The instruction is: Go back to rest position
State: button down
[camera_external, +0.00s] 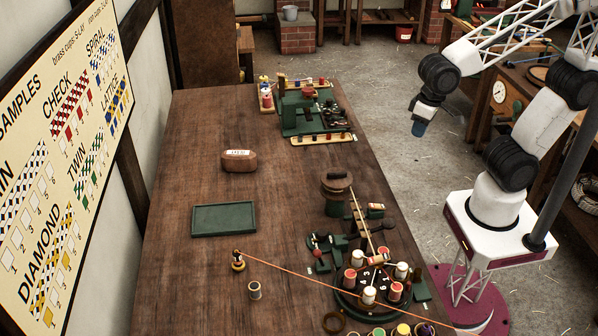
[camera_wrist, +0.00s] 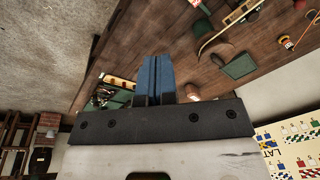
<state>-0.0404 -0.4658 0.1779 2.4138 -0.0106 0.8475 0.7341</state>
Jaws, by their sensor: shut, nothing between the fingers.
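My gripper (camera_external: 419,128) hangs over the floor to the right of the long wooden table in the outside view. It is raised clear of the table and touches nothing. In the wrist view my gripper's blue fingers (camera_wrist: 158,80) lie close together with nothing between them. The wrist view is tilted and shows the table (camera_wrist: 142,40) behind the fingers.
The table (camera_external: 172,160) carries a green machine (camera_external: 300,113), a brown block (camera_external: 239,161), a green tray (camera_external: 224,219) and a round braiding stand with several bobbins (camera_external: 369,295). A sample board (camera_external: 62,140) is at left.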

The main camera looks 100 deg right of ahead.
jog(key=s+d+r+n, duration=0.1)
jog(key=s+r+n, duration=0.2)
jog(key=s+n, duration=0.4)
jog(key=shift+s+d+r+n+t, duration=0.3)
jog(key=shift+s+d+r, duration=0.1)
jog(key=shift+s, duration=0.6)
